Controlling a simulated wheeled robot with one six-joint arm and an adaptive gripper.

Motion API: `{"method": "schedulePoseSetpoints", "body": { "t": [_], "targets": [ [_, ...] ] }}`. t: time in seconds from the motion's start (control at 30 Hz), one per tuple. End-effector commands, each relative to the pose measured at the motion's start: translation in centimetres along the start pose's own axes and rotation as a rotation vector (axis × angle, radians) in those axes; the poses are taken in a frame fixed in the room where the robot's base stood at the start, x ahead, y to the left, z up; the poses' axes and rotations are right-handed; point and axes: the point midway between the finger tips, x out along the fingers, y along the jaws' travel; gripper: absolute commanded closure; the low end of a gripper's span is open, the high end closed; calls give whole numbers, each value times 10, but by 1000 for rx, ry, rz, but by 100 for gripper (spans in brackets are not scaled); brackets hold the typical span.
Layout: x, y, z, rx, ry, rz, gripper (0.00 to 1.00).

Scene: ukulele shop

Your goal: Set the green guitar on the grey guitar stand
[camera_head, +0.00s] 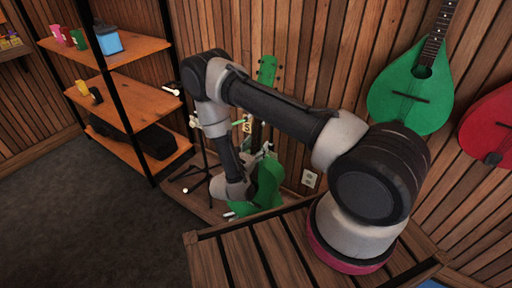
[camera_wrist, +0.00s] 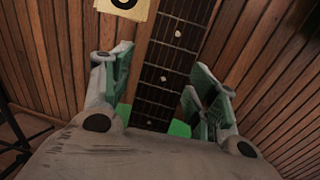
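A green guitar stands upright by the wood-slat wall in the head view, its green headstock (camera_head: 267,70) above my arm and its green body (camera_head: 268,185) below. Its dark fretted neck (camera_wrist: 165,75) runs up the middle of the wrist view. My gripper (camera_head: 253,137) is at the neck, with its fingers (camera_wrist: 155,95) apart, one on each side of it. I cannot tell whether either finger touches the neck. A thin dark stand (camera_head: 206,160) with pale tips is left of the guitar, partly hidden by my arm; it looks like the guitar stand.
Another green instrument (camera_head: 410,92) and a red one (camera_head: 490,128) hang on the wall at right. A shelf unit (camera_head: 135,95) holding cups and a black case (camera_head: 155,140) stands at left. A slatted wooden top (camera_head: 265,255) is in front. The dark floor at lower left is clear.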

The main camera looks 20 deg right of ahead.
Motion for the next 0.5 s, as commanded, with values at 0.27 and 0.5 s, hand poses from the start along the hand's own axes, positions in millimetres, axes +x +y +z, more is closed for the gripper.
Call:
{"method": "schedulePoseSetpoints", "body": {
  "t": [0.27,0.5],
  "targets": [
    [-1,-1,-2,-2,5,0,38],
    [-29,1,-1,-3,4,7,38]
  ]
}}
